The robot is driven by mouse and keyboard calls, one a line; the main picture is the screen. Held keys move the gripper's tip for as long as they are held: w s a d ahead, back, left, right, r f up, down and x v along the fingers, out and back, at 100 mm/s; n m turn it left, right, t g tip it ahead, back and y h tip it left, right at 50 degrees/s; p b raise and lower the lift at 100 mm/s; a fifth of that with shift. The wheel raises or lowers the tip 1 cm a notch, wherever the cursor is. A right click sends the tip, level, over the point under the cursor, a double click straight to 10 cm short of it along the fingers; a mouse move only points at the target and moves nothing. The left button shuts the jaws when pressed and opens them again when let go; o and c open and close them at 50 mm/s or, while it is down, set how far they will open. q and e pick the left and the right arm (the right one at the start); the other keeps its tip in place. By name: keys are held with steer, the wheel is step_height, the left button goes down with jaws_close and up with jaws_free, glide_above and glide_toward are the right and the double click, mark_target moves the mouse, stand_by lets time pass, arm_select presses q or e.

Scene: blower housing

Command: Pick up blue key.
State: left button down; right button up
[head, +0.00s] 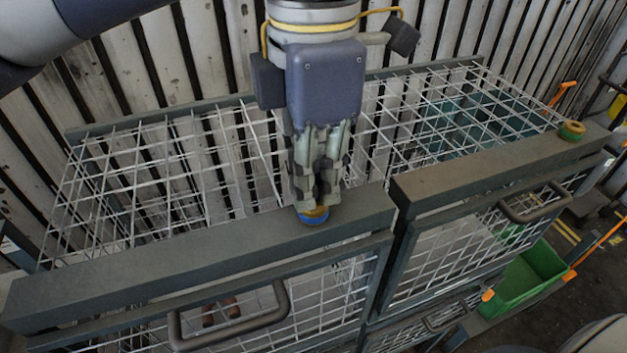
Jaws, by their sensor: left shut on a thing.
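I cannot tell whether the key still touches the beam. My right gripper is not in view.
Two wire cages with grey front beams (205,251) stand side by side, with door handles (232,322) in front. A green bin (527,278) is at lower right. Corrugated wall stands behind.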

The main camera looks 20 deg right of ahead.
arm_select(q)
steer(key=shift+r, duration=0.15)
steer(key=shift+r+b, duration=0.45)
steer(key=shift+r, duration=0.1)
step_height(320, 180, up, 2)
steer(key=shift+r+b, duration=0.1)
steer(key=shift+b, duration=0.3)
steer(key=s+r+b, duration=0.1)
steer(key=s+b, duration=0.4)
steer(key=s, duration=1.1)
steer(key=shift+d+r, duration=0.2)
steer(key=shift+d, duration=0.05)
